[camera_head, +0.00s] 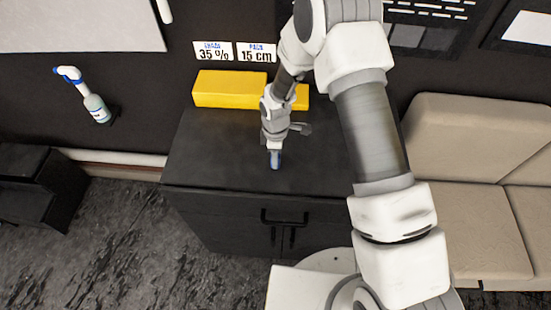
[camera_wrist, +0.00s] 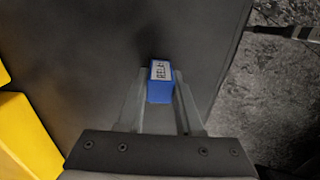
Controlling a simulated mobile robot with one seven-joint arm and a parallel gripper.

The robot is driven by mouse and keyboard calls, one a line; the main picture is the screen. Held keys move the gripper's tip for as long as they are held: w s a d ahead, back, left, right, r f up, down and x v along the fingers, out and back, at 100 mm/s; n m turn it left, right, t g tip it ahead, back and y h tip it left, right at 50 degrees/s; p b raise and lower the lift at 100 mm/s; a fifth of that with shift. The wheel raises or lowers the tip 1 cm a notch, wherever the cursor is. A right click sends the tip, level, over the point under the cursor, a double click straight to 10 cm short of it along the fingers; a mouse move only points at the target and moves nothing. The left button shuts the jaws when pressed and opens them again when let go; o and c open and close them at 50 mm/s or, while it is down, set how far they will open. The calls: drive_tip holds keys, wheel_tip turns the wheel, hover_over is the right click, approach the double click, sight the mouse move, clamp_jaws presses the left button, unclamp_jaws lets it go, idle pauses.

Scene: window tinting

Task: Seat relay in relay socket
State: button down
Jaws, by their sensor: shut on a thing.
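The relay (camera_wrist: 160,91) is a small blue block with a white label reading "RELAY" in the wrist view. My gripper (camera_wrist: 160,84) is shut on it, with a finger on each side. I cannot tell whether the relay touches the cabinet top. I cannot make out the relay socket in either view.
A yellow box (camera_head: 228,88) stands at the back of the cabinet top, partly behind my arm. A beige sofa (camera_head: 460,135) is on the right. A spray bottle (camera_head: 96,107) is at the left. The cabinet top around my gripper looks clear.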

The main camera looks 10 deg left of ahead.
drive_tip(key=shift+r, duration=0.2)
drive_tip(key=shift+r, duration=0.55)
wheel_tip(320, 180, up, 2)
drive_tip(key=shift+w+r+b, duration=0.1)
drive_tip(key=shift+r+b, duration=0.1)
drive_tip(key=shift+b, duration=0.3)
drive_tip(key=s+d+r+b, duration=0.1)
drive_tip(key=s+d+r, duration=0.1)
drive_tip(key=d+r, duration=0.5)
drive_tip(key=d, duration=0.4)
drive_tip(key=shift+s+d, duration=0.2)
drive_tip(key=shift+s, duration=0.1)
drive_tip(key=w+d+r+m, duration=0.1)
drive_tip(key=d+r+m, duration=0.1)
drive_tip(key=d+m, duration=0.8)
drive_tip(key=m, duration=0.8)
drive_tip(key=shift+w+r+m, duration=0.3)
drive_tip(key=shift+w, duration=0.1)
